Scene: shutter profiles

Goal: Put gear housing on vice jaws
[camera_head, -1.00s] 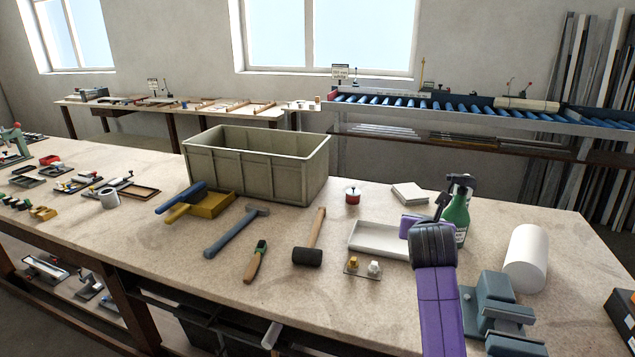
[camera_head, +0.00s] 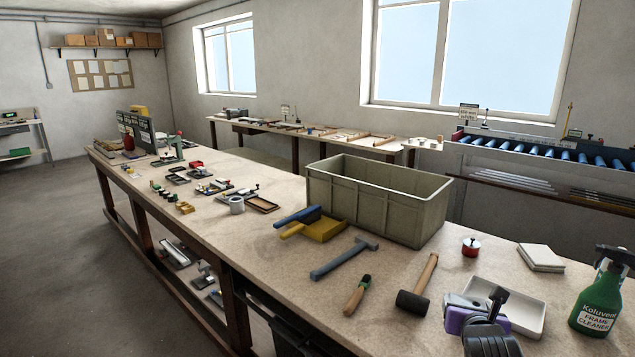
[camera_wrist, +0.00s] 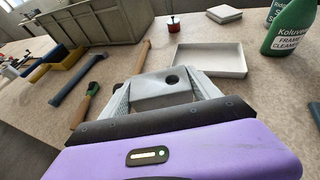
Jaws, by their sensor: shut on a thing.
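My gripper (camera_head: 463,304) is in the lower right of the head view, in front of a white tray. In the wrist view my gripper (camera_wrist: 165,98) is shut on a light grey block-like part with a round dark hole, which I take to be the gear housing (camera_wrist: 158,91). It is held above the bench, apart from the tray. The vice is out of the head view; a bluish-grey edge at the right of the wrist view may be part of it, but I cannot tell.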

